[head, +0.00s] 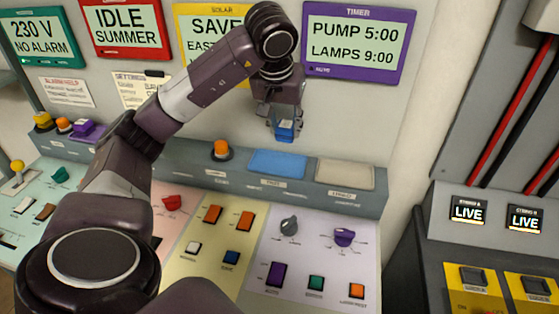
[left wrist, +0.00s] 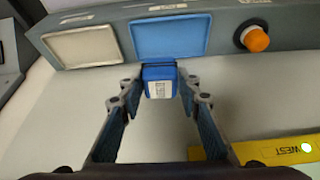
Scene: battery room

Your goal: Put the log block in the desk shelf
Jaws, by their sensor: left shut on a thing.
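My left gripper (head: 284,122) is shut on a small blue block (head: 286,131) with a white label, which is the likely log block. It hangs above the back of the console, near the wall. In the left wrist view the block (left wrist: 159,82) sits between the fingertips, in front of a blue panel (left wrist: 170,38). The long grey ledge (head: 205,178) at the back of the desk appears to be the desk shelf. It bears the blue panel (head: 277,163) and a cream panel (head: 344,173). The block appears above the blue panel. My right gripper is not in view.
An orange button (head: 221,149) stands on the ledge left of the blue panel. Knobs and switches cover the sloped desk (head: 310,268). Wall displays, including a purple-framed timer (head: 352,47), are behind.

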